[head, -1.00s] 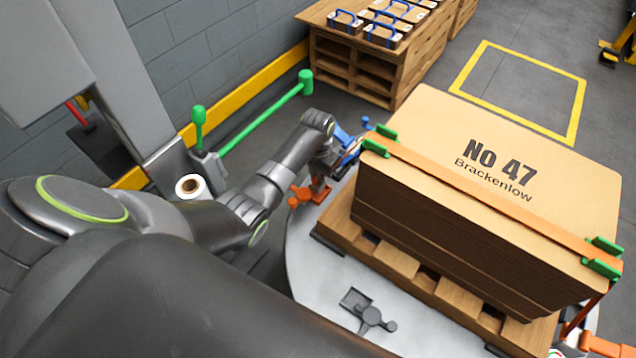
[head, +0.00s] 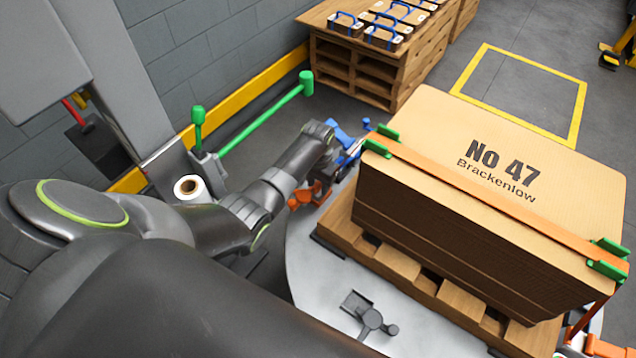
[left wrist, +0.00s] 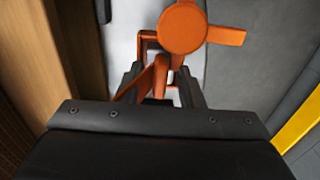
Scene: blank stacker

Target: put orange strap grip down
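The orange strap grip (head: 306,196) is beside the left end of the pallet, low by the round grey plate. In the left wrist view the orange strap grip (left wrist: 182,30) shows a round disc, a side arm and a frame. My left gripper (left wrist: 160,88) has its dark fingers on both sides of that frame and appears shut on it. In the head view my left gripper (head: 318,180) is partly hidden by its own wrist. Whether the grip touches a surface is hidden. My right gripper is not clearly in view.
A cardboard stack (head: 440,140) marked No 47 stands on a wooden pallet (head: 385,258), with an orange strap (head: 480,195) and green corner pieces. A blue tool (head: 340,131) is close behind my wrist. The grey plate (head: 320,285) is partly bare in front.

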